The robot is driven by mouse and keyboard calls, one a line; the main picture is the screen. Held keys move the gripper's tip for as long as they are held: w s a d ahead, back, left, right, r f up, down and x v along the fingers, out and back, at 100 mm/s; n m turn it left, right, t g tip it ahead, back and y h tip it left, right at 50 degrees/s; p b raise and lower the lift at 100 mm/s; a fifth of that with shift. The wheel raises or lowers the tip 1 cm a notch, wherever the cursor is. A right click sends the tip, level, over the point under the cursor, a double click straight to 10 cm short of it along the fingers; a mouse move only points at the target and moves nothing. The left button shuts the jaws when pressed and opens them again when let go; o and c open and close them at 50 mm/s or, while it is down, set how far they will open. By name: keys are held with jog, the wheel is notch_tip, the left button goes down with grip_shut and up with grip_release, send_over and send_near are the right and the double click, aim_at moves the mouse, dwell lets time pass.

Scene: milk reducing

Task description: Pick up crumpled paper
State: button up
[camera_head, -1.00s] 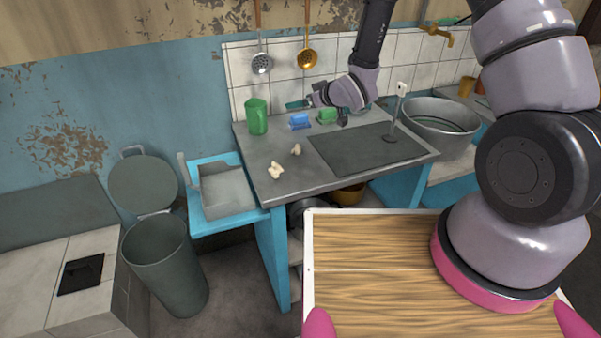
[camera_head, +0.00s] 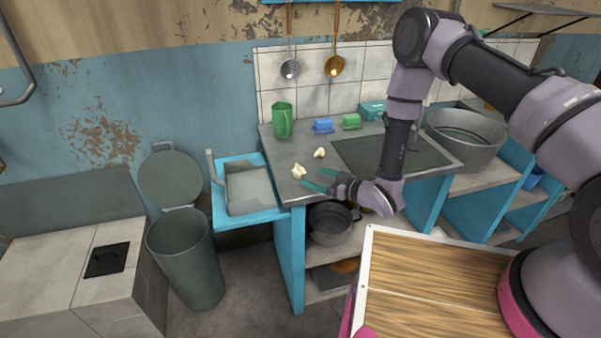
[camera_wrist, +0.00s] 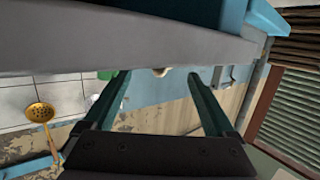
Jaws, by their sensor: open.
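Two crumpled papers lie on the grey countertop (camera_head: 283,202), near its left end. One crumpled paper (camera_head: 298,171) is close to the front edge, and the other crumpled paper (camera_head: 319,153) is farther back and to the right. My gripper (camera_head: 310,179) is open with teal fingers pointing left, just right of the nearer paper in the head view. I cannot tell whether it touches it. In the wrist view my gripper (camera_wrist: 158,76) is open and empty, and a small piece of crumpled paper (camera_wrist: 161,72) shows past the counter edge between the fingertips.
A green mug (camera_head: 282,121), a blue sponge-like block (camera_head: 323,126) and a green block (camera_head: 351,121) stand at the back of the counter. A metal basin (camera_head: 463,140) is at the right. An open grey bin (camera_head: 187,262) stands at the left. Pots sit under the counter.

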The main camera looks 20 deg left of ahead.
aim_at(304, 174)
jog(key=x, duration=0.5)
jog(key=shift+a, duration=0.45)
grip_shut()
